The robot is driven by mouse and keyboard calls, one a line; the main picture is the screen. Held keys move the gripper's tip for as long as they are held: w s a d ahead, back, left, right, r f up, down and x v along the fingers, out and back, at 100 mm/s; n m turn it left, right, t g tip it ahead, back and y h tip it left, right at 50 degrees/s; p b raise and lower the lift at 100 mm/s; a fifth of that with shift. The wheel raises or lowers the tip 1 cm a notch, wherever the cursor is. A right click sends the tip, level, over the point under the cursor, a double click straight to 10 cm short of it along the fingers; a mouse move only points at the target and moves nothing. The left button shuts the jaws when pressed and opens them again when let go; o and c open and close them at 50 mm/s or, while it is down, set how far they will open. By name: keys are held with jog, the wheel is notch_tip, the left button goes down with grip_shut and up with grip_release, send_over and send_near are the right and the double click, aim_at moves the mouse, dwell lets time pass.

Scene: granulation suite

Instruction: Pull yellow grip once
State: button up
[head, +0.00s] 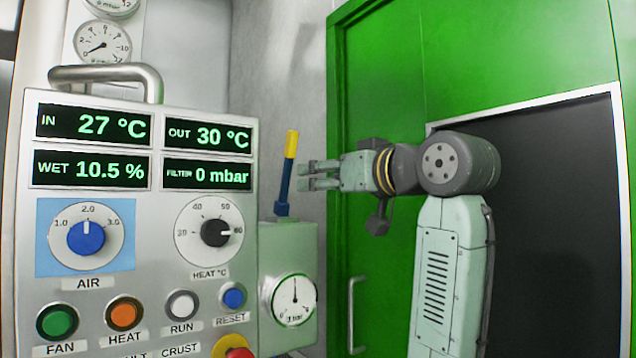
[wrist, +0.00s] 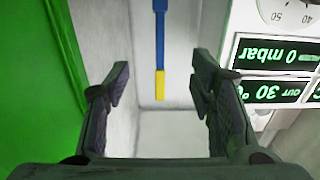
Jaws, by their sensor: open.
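The yellow grip (head: 291,144) is the upper end of a blue lever (head: 285,190) that stands nearly upright, slightly tilted, on a pale box (head: 288,240) behind the control panel. My gripper (head: 302,175) is open and empty, just right of the lever in the head view, at the height of the blue part below the grip. In the wrist view the yellow grip (wrist: 160,84) hangs upside down between the two open fingers (wrist: 160,85), beyond their tips. The fingers do not appear to touch it.
The control panel (head: 150,200) with displays, dials and buttons stands at left. A gauge (head: 294,299) sits on the pale box's front. A green door (head: 380,270) with a metal handle (head: 356,315) is behind my arm. A grey wall (head: 290,60) rises behind the lever.

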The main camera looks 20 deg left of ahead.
jog(key=v, duration=0.6)
jog(key=shift+b, duration=0.4)
